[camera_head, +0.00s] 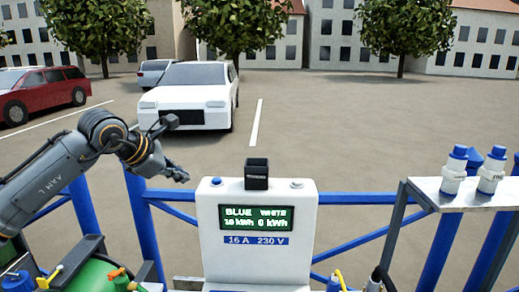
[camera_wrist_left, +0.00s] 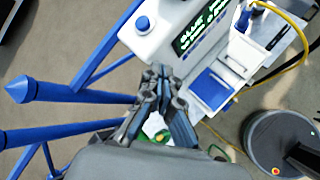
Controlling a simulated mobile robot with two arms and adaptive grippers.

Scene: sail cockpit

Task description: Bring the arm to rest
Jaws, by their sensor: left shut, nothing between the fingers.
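My left arm comes in from the left in the head view. Its gripper (camera_head: 181,175) is shut and empty, held in the air left of the white charging pedestal. In the left wrist view the gripper (camera_wrist_left: 158,72) shows its fingers together with nothing between them, in front of the pedestal (camera_wrist_left: 165,35). My right gripper is not in view.
The white pedestal (camera_head: 210,245) has a lit display (camera_head: 257,218) and a black holder (camera_head: 257,174) on top. Blue railings (camera_head: 355,199) run on both sides. A shelf (camera_head: 455,196) at right bears two white bottles with blue caps (camera_head: 453,170). Cars stand beyond.

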